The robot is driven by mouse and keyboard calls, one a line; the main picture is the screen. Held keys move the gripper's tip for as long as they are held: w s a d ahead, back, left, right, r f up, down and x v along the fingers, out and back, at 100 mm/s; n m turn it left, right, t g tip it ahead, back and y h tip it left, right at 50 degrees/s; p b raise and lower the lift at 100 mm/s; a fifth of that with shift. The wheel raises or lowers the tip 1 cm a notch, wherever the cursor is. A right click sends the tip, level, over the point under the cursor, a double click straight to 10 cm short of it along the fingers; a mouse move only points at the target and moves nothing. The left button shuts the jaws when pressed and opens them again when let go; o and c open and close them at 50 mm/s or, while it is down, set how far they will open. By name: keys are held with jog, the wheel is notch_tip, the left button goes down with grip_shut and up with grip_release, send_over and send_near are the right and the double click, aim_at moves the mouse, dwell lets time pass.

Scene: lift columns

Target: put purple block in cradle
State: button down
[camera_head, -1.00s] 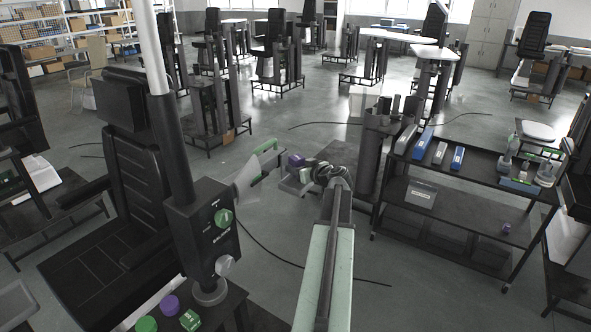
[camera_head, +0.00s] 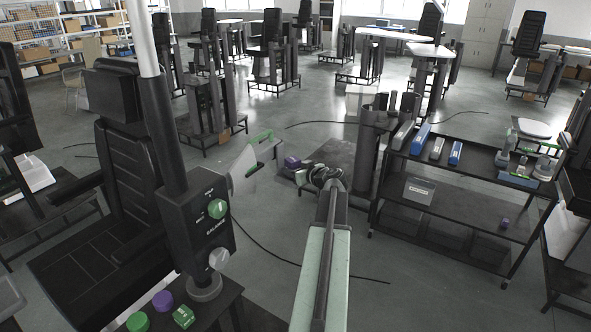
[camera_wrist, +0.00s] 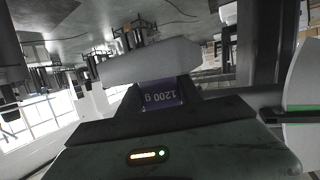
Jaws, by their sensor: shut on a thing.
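A purple block (camera_head: 292,162) is at the end of my arm in the head view. In the wrist view the purple block (camera_wrist: 163,95) shows a "1200 g" label, upside down, between the jaws. My gripper (camera_head: 299,172) is shut on it and holds it up over the floor. A pale panel with a green edge (camera_head: 252,163) stands to the left of the block, apart from it in the head view. I cannot tell for sure which thing is the cradle. A light grey piece (camera_wrist: 150,63) lies across the view beyond the block.
A black column with green and grey knobs (camera_head: 213,215) stands at the left beside a black chair (camera_head: 125,170). A dark two-shelf cart (camera_head: 470,170) at the right carries blue and grey boxes. Another small purple thing (camera_head: 504,223) is on its lower shelf. Cables lie on the floor.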

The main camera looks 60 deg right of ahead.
jog(key=c, duration=0.8)
grip_release()
jog(key=shift+s, duration=0.1)
jog(key=shift+r, duration=0.25)
jog(key=shift+r+p, duration=0.6)
jog(key=shift+p, duration=0.25)
jog(key=p+v, duration=0.3)
jog(key=v, duration=0.9)
jog(key=shift+f, duration=0.2)
